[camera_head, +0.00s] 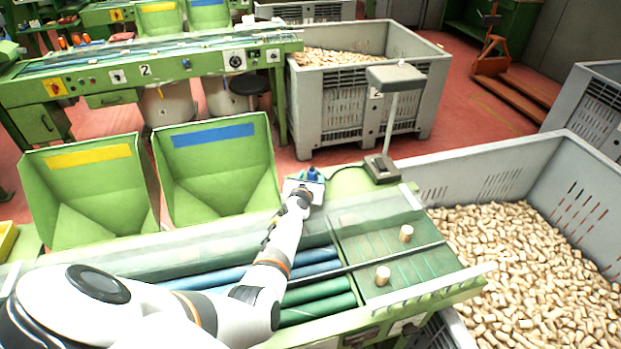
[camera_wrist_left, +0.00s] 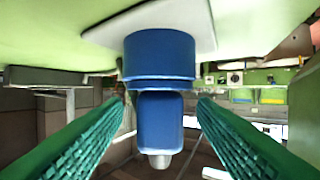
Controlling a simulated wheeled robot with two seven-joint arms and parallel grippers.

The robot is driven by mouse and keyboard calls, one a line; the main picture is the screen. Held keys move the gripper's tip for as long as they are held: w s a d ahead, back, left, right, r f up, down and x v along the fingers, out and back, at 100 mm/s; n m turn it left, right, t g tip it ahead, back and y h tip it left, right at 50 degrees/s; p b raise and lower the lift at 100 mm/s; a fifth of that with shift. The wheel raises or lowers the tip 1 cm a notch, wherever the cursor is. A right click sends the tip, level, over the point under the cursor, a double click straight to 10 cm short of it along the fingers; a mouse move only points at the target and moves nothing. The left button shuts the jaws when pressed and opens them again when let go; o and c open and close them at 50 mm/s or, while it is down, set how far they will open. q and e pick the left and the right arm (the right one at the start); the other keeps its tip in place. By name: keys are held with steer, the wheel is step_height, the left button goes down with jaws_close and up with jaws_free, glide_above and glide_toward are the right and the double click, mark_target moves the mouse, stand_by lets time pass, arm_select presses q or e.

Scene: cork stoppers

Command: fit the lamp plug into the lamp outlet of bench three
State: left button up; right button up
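In the head view, the blue lamp plug and outlet (camera_head: 312,174) show at a pale plate (camera_head: 318,192) on the bench's far edge. In the left wrist view, the wide blue outlet collar (camera_wrist_left: 160,54) is against the pale plate (camera_wrist_left: 200,22). The narrower blue plug body (camera_wrist_left: 160,120), with a grey tip, lines up with the collar and no gap shows between them. My left gripper (camera_wrist_left: 161,102) is open, its green ribbed fingers on either side of the plug with space on both sides. In the head view, my left gripper (camera_head: 303,190) is at the plate. My right gripper is out of view.
The grey lamp (camera_head: 382,168) stands right of the outlet, with a dark cable running toward the plug. Two corks (camera_head: 406,233) (camera_head: 382,276) lie on the bench. A cork-filled crate (camera_head: 485,180) is at the right. Green bins (camera_head: 215,165) stand behind the bench.

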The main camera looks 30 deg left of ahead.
arm_select(q)
steer(key=shift+s+d+f, duration=0.2)
steer(key=shift+d+f, duration=0.15)
steer(key=shift+f, duration=0.35)
steer(key=shift+s+d+r+p, duration=0.1)
steer(key=shift+s+p, duration=0.15)
steer(key=shift+p, duration=0.3)
steer(key=p+v, duration=0.2)
steer(key=v, duration=0.1)
steer(key=r+p+v, duration=0.1)
steer(key=p+v, duration=0.4)
steer(key=v, duration=0.2)
steer(key=shift+a+r+p, duration=0.15)
steer(key=shift+a+p, duration=0.1)
steer(key=shift+p, duration=0.15)
steer(key=shift+s+d+r, duration=0.15)
steer(key=shift+s, duration=0.35)
